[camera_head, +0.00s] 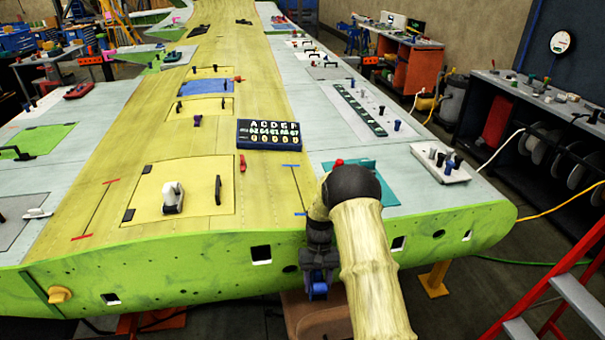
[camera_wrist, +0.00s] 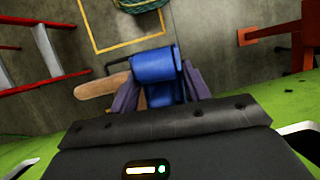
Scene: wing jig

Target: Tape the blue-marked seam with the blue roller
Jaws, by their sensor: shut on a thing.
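The blue roller (camera_wrist: 155,68) is held between the fingers of my gripper (camera_wrist: 162,92) in the wrist view. In the head view the roller (camera_head: 318,290) hangs below my wrist, in front of the wing's green front edge. My gripper (camera_head: 318,265) is shut on it, partly hidden by my arm. The blue-marked seam (camera_head: 298,188) is a dark line on the yellow wing skin (camera_head: 140,130), with a blue bar at each end. It lies left of my arm, above and behind the gripper. A red-marked seam (camera_head: 95,208) lies on the left.
A black lettered board (camera_head: 268,135) and a red marker-like item (camera_head: 242,163) lie near the blue-marked seam. A white-handled hatch (camera_head: 182,190) is to its left. A teal panel (camera_head: 380,180) is by my arm. A red ladder (camera_head: 560,290) stands at the right.

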